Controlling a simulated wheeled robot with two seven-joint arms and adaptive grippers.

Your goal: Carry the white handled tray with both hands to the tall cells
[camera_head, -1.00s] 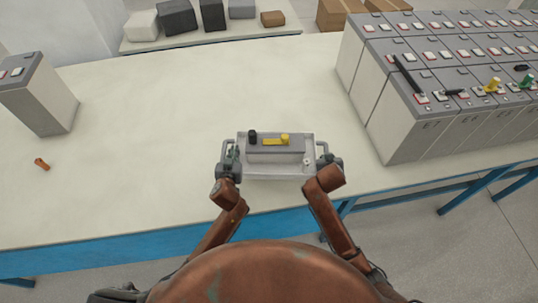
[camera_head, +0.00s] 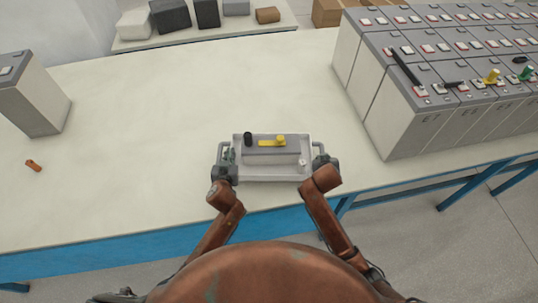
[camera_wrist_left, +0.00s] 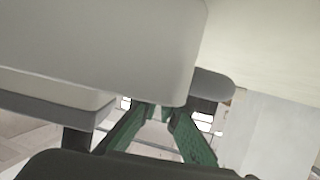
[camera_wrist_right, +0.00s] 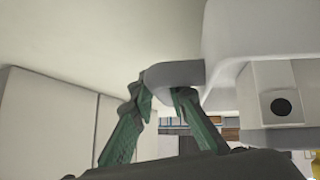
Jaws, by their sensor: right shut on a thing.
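The white handled tray (camera_head: 272,176) is level in front of me, over the front part of the table. It holds a black cylinder (camera_head: 248,139), a yellow piece (camera_head: 272,142) and a grey bar-like part. My left gripper (camera_head: 224,170) is at its left handle; in the left wrist view the green fingers show a gap, and their tips are partly hidden behind the tray. My right gripper (camera_head: 325,165) is shut on the right handle (camera_wrist_right: 175,73). Tall grey cells (camera_head: 405,125) stand in rows at the right; a single tall cell (camera_head: 40,100) stands at the far left.
The pale table (camera_head: 170,100) is clear between the single cell and the rows. A small orange-brown piece (camera_head: 33,165) lies at its left. Black and green tools lie on the cell tops. A back bench (camera_head: 200,38) carries several blocks.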

